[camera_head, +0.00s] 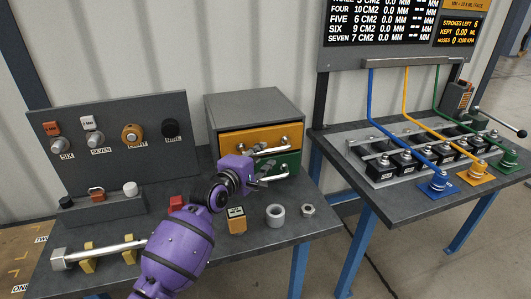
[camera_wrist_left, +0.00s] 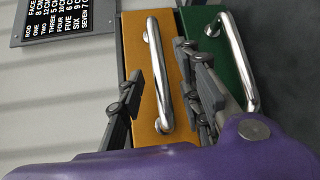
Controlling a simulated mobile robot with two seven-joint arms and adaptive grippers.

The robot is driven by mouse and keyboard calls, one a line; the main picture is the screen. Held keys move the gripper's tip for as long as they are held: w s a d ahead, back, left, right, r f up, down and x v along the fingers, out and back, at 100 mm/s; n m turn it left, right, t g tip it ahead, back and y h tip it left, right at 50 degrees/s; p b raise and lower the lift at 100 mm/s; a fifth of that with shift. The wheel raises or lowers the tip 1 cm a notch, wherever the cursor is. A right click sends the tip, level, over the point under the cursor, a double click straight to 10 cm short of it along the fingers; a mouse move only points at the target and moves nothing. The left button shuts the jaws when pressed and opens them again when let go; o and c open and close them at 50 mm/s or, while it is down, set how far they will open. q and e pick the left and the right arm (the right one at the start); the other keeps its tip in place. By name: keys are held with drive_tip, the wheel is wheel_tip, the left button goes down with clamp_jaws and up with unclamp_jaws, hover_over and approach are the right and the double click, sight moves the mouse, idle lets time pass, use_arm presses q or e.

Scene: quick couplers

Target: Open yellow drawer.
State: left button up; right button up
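The yellow drawer (camera_head: 236,145) is the upper drawer of a grey cabinet, with its front looking flush and shut. Its silver bar handle (camera_head: 270,151) also shows in the left wrist view (camera_wrist_left: 155,72), on the yellow front (camera_wrist_left: 140,118). My left gripper (camera_head: 258,174) is in front of the drawers. In the left wrist view it is open (camera_wrist_left: 160,66), one finger on each side of the yellow drawer's handle in the picture. Whether either finger touches the handle I cannot tell. My right gripper is not in view.
The green drawer (camera_head: 292,160) sits below, and its handle (camera_wrist_left: 232,58) is close beside one left finger. A yellow block (camera_head: 237,224), a grey ring (camera_head: 275,215) and a nut (camera_head: 308,211) stand on the grey table in front. A panel with knobs (camera_head: 110,140) is left.

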sight(263, 153)
use_arm(q)
drive_tip(key=shift+x, duration=1.6)
drive_tip(key=shift+r, duration=0.1)
clamp_jaws()
